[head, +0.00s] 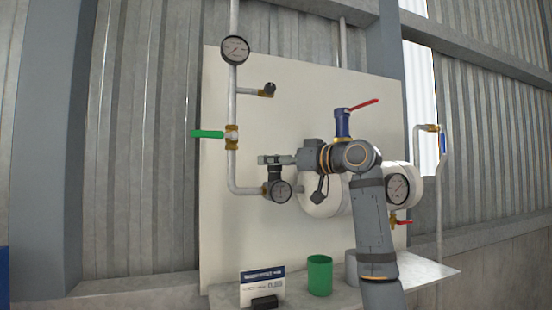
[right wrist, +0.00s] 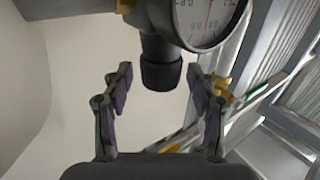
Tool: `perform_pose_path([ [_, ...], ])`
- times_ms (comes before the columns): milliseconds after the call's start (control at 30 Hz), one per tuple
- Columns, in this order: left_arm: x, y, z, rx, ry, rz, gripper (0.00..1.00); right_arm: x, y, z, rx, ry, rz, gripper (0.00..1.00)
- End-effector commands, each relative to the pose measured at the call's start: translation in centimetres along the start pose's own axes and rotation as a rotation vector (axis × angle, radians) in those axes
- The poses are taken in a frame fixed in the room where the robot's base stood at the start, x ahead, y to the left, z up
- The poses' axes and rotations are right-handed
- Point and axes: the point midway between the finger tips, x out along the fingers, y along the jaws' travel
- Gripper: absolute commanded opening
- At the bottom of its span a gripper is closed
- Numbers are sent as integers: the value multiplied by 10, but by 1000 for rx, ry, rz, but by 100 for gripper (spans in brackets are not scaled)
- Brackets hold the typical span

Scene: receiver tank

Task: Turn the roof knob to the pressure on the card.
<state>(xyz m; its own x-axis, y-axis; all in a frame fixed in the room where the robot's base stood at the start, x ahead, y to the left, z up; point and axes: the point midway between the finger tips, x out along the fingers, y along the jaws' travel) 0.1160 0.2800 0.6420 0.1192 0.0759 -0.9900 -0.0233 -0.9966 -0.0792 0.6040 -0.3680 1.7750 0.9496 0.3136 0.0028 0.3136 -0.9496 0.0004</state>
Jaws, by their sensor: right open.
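The regulator's black knob (right wrist: 161,73) has a ridged rim and shows upright in the right wrist view. In the head view the regulator (head: 274,174) is partly hidden by my right gripper (head: 272,160). Its round gauge (head: 280,191) faces forward; the gauge also shows partly, upside down, in the right wrist view (right wrist: 208,18). My right gripper's open fingers (right wrist: 160,80) stand on either side of the knob, with a gap on both sides. The card (head: 262,286) stands on the ledge with a blue header; its number starts 0.8, the last digit unclear. My left gripper is out of view.
A white tank (head: 322,196) with another gauge (head: 397,189) is behind my right arm. A green-handled valve (head: 210,134), an upper gauge (head: 235,50) and a red lever (head: 363,104) surround it. A green cup (head: 320,275) stands on the ledge (head: 425,271).

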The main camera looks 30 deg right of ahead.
Motion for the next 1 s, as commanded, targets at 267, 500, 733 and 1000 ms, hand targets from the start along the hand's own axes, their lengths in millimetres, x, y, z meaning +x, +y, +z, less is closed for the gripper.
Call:
perform_pose_path([
  [267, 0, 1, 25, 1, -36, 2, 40, 0, 0, 0, 1, 0, -1, 34],
  [500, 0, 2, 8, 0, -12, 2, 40, 0, 0, 0, 1, 0, -1, 3],
  [733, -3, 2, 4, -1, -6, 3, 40, 1, -3, 0, -5, -2, 111, 3],
  [1000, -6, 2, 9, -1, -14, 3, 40, 1, -2, 0, -1, 0, 346, 3],
])
